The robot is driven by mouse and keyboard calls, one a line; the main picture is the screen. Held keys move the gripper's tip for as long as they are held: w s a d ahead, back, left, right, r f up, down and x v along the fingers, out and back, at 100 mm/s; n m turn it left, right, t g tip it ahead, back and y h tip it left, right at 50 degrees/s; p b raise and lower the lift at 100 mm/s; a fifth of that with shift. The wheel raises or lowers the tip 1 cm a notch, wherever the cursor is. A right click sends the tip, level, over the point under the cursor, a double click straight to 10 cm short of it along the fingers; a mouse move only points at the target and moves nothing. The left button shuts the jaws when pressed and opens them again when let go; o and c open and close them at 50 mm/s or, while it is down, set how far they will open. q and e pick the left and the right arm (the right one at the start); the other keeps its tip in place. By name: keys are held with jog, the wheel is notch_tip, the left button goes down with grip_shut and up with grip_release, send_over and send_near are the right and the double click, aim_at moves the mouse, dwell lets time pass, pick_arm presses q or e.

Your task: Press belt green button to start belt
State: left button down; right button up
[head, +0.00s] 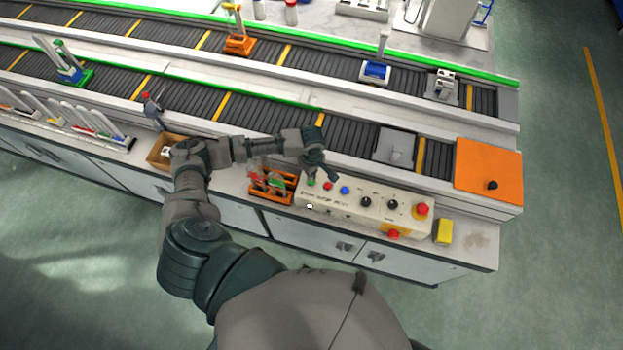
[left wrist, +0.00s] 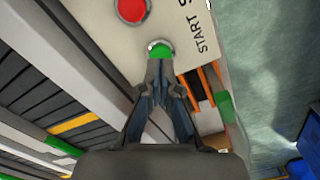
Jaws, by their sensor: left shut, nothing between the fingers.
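The control box (head: 378,216) is a cream panel on the front ledge of the bench, with a row of coloured buttons and knobs. Its green button (head: 311,183) is at the left end, and it also shows in the left wrist view (left wrist: 160,50), beside the printed word START. My left gripper (head: 318,172) is shut and empty, with its fingertips at the green button. In the left wrist view the fingertips (left wrist: 160,66) overlap the button's lower edge; I cannot tell whether they touch it. A red button (left wrist: 132,10) is next to it. My right gripper is not in view.
The belt (head: 345,133) runs behind the panel, carrying a grey block (head: 394,146). An orange rack (head: 272,185) stands left of the panel, and a yellow block (head: 443,232) right of it. An orange plate (head: 488,168) covers the belt's right end.

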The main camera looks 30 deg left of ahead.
pick_arm(q)
jog(key=shift+f, duration=0.25)
jog(key=shift+f, duration=0.3)
